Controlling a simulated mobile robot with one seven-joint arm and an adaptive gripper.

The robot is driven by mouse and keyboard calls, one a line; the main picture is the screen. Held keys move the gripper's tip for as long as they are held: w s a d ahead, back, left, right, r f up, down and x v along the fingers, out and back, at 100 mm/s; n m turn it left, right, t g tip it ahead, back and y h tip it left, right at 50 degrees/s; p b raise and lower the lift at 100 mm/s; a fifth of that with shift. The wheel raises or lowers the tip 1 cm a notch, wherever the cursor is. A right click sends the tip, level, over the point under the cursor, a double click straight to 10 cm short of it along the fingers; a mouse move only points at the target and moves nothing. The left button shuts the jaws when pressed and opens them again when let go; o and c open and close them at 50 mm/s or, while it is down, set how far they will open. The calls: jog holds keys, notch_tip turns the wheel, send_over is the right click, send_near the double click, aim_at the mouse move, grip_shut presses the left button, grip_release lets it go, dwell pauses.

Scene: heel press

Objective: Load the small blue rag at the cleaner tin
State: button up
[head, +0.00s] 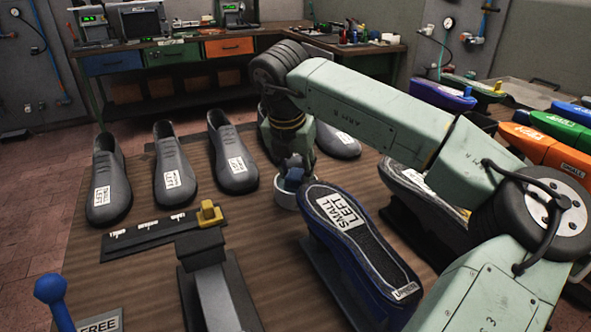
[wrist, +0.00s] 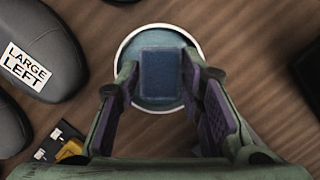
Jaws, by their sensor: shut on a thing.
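The small blue rag (wrist: 162,73) is a blue block-like pad held between the two fingers of my gripper (wrist: 162,82). In the wrist view it is over the mouth of the cleaner tin (wrist: 128,48), a round tin with a white rim and a blue-green inside. In the head view the tin (head: 284,199) stands on the bench, and my gripper (head: 293,172) points down over it with the rag (head: 292,181) showing at its opening. I cannot tell whether the rag touches the tin's contents.
A blue last labelled SMALL LEFT (head: 352,240) stands close to the tin's right. Several grey shoes (head: 232,155) stand left and behind; one labelled LARGE LEFT (wrist: 40,45) is near in the wrist view. A black slide with a yellow block (head: 209,212) lies in front left.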

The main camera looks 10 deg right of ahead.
aim_at(295, 174)
jog(key=shift+r+p, duration=1.6)
jog(key=shift+r, duration=1.85)
